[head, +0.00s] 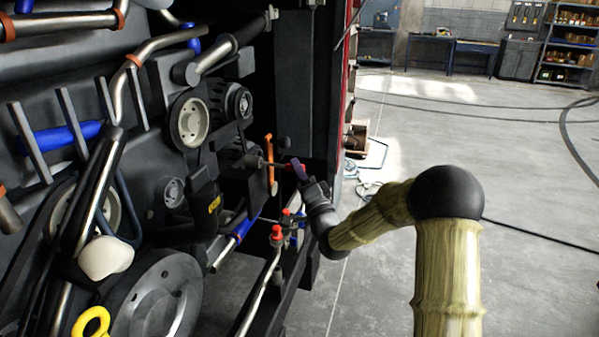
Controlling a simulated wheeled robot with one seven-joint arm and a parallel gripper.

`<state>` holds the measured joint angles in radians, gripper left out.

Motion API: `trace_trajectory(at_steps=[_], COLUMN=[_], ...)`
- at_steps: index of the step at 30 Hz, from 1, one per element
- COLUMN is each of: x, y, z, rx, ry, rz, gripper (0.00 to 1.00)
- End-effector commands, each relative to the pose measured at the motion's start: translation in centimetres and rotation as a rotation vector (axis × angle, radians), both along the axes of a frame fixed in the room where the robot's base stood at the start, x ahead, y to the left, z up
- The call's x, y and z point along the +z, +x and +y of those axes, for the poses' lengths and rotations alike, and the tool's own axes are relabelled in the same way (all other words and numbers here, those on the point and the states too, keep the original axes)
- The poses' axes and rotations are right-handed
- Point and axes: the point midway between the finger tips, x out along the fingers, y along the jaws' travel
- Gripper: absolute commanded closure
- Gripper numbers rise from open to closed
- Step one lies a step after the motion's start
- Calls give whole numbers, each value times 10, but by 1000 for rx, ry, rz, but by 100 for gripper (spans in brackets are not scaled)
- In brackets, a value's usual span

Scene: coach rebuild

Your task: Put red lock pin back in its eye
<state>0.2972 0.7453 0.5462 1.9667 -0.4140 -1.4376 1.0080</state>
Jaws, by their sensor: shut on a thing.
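My gripper (299,171) is at the right side of the engine bay, with its fingers pointing up and to the left. It is shut on the red lock pin (289,166), of which a small red part shows beside the fingers. A thin dark shaft runs left from there toward an upright orange bar (270,166). The eye cannot be made out; I cannot tell whether the pin's tip is in it or only close to it.
Pulleys, pipes and hoses of the engine (190,121) crowd the left. Red-capped fittings (277,232) stand just below my gripper. A dark frame post (318,90) rises behind it. The grey floor (385,270) to the right is open, with cables lying across it.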

Motion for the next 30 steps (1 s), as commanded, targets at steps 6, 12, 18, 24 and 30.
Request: trace_trajectory(at_steps=[6, 12, 18, 24, 30], x=[0, 0, 0, 0, 1], y=[2, 5, 7, 9, 9], z=[5, 13, 20, 25, 25], rx=[1, 0, 1, 0, 0], ry=[0, 1, 1, 0, 0], rz=[-2, -2, -1, -1, -1], gripper=[100, 100, 100, 100, 100])
